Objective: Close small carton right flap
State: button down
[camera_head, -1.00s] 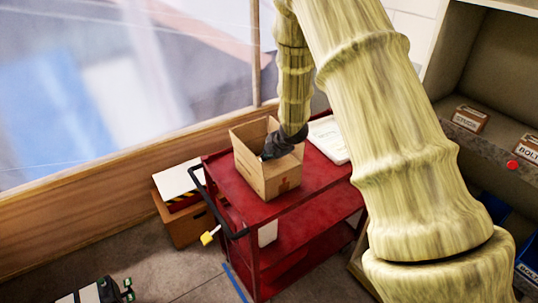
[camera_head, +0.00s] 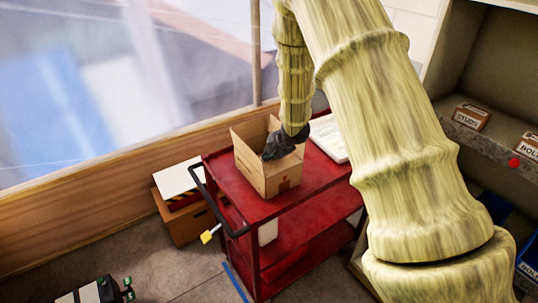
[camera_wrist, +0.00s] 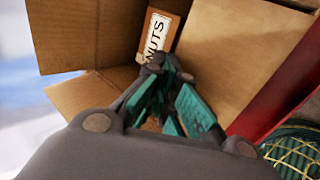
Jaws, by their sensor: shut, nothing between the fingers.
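The small carton (camera_head: 266,181) stands open on top of a red cart, with a raised cardboard panel at its left and back. My gripper (camera_head: 270,154) reaches down from above into the carton's opening near its right side. In the wrist view, my gripper's teal fingers (camera_wrist: 160,62) are together and hold nothing. A box labelled NUTS (camera_wrist: 158,35) shows just beyond the fingertips, between a brown panel at left and a wide, lighter cardboard panel (camera_wrist: 247,50) at right. I cannot tell whether the fingers touch that panel. My gripper and arm hide part of the carton's right side.
The red cart (camera_head: 318,185) has free top surface right of the carton, and white papers (camera_head: 328,138) behind. A black handle (camera_head: 219,207) is at its left. A wooden window ledge runs behind. Shelves with labelled boxes (camera_head: 471,116) stand at right.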

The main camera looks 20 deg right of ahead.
aim_at(270, 160)
jog(key=shift+s+f, duration=0.25)
jog(key=shift+s, duration=0.2)
jog(key=r+p, duration=0.3)
jog(key=r, duration=0.2)
jog(key=shift+w+p, duration=0.2)
jog(key=shift+p, duration=0.2)
jog(key=shift+w+r+b, duration=0.1)
jog(key=shift+r+b, duration=0.1)
jog(key=shift+b, duration=0.35)
notch_tip(270, 160, up, 9)
